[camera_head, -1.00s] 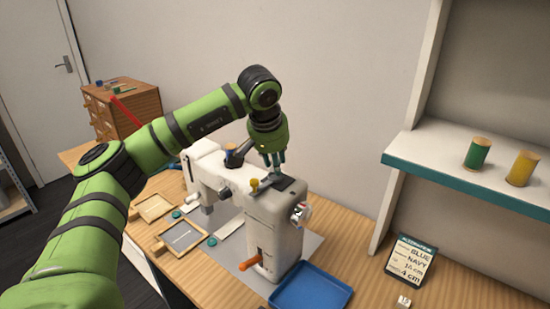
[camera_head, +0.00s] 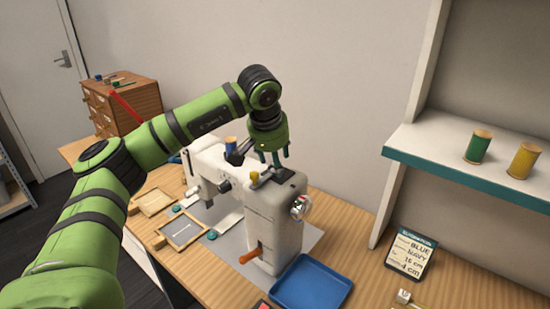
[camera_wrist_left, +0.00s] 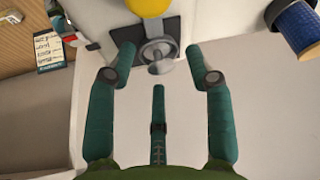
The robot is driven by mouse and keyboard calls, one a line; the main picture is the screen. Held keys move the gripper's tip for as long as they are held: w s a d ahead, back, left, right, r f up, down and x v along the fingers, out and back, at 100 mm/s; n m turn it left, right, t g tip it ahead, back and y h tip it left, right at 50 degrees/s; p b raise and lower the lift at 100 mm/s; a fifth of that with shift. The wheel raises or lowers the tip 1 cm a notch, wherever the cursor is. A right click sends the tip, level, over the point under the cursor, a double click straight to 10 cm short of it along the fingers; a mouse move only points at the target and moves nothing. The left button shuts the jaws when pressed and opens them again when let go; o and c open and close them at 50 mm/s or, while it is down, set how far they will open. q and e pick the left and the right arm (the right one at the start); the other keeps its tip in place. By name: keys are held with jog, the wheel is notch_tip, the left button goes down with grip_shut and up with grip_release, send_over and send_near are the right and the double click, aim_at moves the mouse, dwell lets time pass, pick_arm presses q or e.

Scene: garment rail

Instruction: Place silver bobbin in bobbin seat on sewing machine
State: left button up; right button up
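The white sewing machine (camera_head: 275,215) stands on the table. A dark plate (camera_head: 290,183) lies on its top; the left wrist view shows the plate (camera_wrist_left: 126,36) with a silver round piece (camera_wrist_left: 158,50) on it, which looks like the silver bobbin at the seat. I cannot tell whether it is fully seated. My left gripper (camera_head: 274,167) is above this plate, pointing down. In the left wrist view the gripper's (camera_wrist_left: 160,82) green fingers are spread, with nothing between them; the silver piece is just beyond the fingertips. My right gripper is out of view.
A blue tray (camera_head: 311,283), wooden frames (camera_head: 182,233) and an order card (camera_head: 411,254) are on the table. A shelf (camera_head: 450,180) with spools is at right.

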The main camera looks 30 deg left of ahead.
pick_arm(q)
jog(key=shift+r, duration=0.3)
jog(key=b+v, duration=0.1)
jog(key=v, duration=1.1)
jog(key=shift+r, duration=0.3)
dwell(0.4)
jog(key=shift+c, duration=0.4)
